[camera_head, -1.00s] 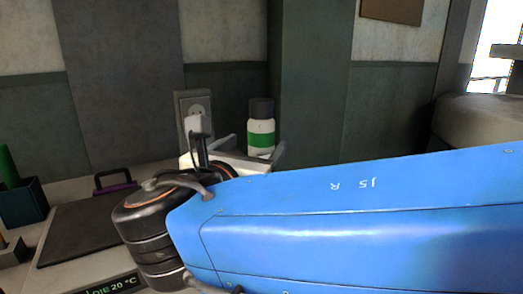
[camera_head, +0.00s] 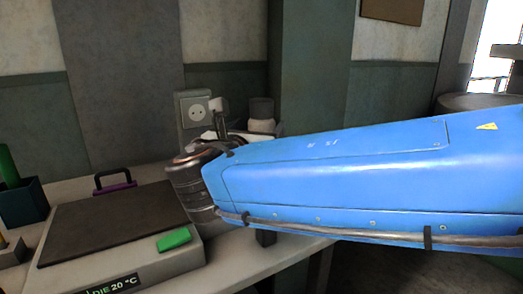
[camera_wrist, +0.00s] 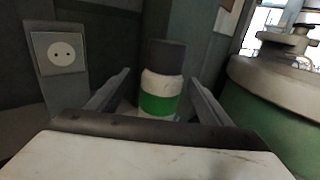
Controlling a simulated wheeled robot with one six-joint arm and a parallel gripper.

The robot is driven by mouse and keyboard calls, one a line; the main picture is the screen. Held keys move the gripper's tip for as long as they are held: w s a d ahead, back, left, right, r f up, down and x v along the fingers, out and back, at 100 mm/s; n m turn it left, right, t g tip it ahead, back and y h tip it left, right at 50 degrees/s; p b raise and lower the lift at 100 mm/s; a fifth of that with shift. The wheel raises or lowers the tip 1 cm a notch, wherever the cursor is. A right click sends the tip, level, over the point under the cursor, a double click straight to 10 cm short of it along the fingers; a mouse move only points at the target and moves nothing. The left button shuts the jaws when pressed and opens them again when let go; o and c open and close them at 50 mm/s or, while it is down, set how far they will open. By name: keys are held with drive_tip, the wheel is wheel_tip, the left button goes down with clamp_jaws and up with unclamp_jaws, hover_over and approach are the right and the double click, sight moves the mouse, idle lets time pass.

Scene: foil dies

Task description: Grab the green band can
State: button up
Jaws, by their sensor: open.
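The green band can (camera_wrist: 160,85) is white with a dark lid and a green band. It stands upright in the wrist view, between and beyond the fingers of my gripper (camera_wrist: 160,92). The fingers are spread, one to each side of the can, and I cannot tell how deep the can is between them. In the head view, only the dark lid and white upper part of the can (camera_head: 261,118) show. My blue arm hides its lower part and most of my gripper (camera_head: 236,126).
A wall socket (camera_head: 197,112) is left of the can. A dark hotplate (camera_head: 110,232) with a green piece (camera_head: 174,239) lies on the bench at left. A large round vessel (camera_wrist: 280,95) is at right.

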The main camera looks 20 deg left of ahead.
drive_tip(key=shift+w+a+r, duration=0.1)
drive_tip(key=shift+w+r, duration=0.1)
drive_tip(key=shift+w, duration=1.4)
drive_tip(key=shift+w+r, duration=0.2)
drive_tip(key=shift+w, duration=1.35)
clamp_jaws()
